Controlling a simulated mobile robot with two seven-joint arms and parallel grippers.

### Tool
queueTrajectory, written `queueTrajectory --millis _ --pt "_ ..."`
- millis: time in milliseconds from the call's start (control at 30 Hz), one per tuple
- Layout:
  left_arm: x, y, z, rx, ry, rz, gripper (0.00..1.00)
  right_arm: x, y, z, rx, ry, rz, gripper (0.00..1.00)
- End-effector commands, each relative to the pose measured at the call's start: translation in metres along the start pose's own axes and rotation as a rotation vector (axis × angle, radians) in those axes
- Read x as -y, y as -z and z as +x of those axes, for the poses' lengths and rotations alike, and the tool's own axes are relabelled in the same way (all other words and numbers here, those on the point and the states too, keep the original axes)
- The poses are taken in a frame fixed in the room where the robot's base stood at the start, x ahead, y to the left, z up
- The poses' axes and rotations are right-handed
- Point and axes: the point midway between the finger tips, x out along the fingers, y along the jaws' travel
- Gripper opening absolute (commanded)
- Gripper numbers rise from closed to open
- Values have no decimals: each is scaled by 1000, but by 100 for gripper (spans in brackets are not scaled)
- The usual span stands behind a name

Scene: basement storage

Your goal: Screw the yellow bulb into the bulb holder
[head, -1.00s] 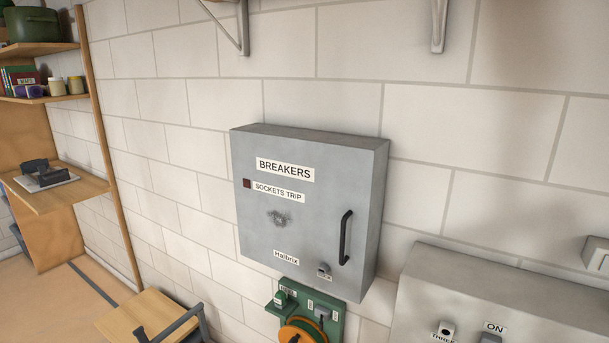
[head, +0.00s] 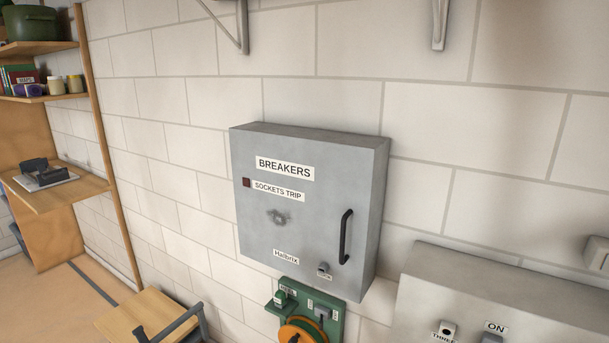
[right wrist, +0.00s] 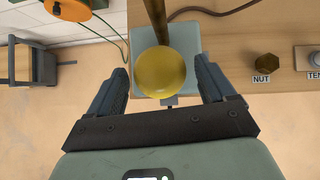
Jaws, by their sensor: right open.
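A round yellow bulb (right wrist: 164,74) shows in the right wrist view, over a pale blue-grey square plate (right wrist: 191,50) at the edge of a wooden bench. My right gripper (right wrist: 161,68) is open, with one finger on each side of the bulb; a gap shows on both sides. A brown post (right wrist: 155,20) runs up the picture from behind the bulb. I cannot make out the bulb holder or whether the bulb is seated in anything. Neither gripper shows in the head view.
An orange reel (right wrist: 68,8) is at the upper left. In the head view, a grey breaker box (head: 305,225) hangs on the block wall and shelves (head: 65,190) stand at left.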

Motion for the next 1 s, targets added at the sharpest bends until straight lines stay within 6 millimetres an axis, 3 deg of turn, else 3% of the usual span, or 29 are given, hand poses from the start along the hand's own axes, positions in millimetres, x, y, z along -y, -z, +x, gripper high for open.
queueTrajectory --millis 33,233,667,1000 --pt "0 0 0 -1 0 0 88 0 0 0 0 0 1 83" --pt "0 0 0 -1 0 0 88 0 0 0 0 1 2 19" --pt "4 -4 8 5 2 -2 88 -3 0 1 -2 96 114 19" --pt "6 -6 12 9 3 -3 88 -8 -1 2 -2 313 371 19"
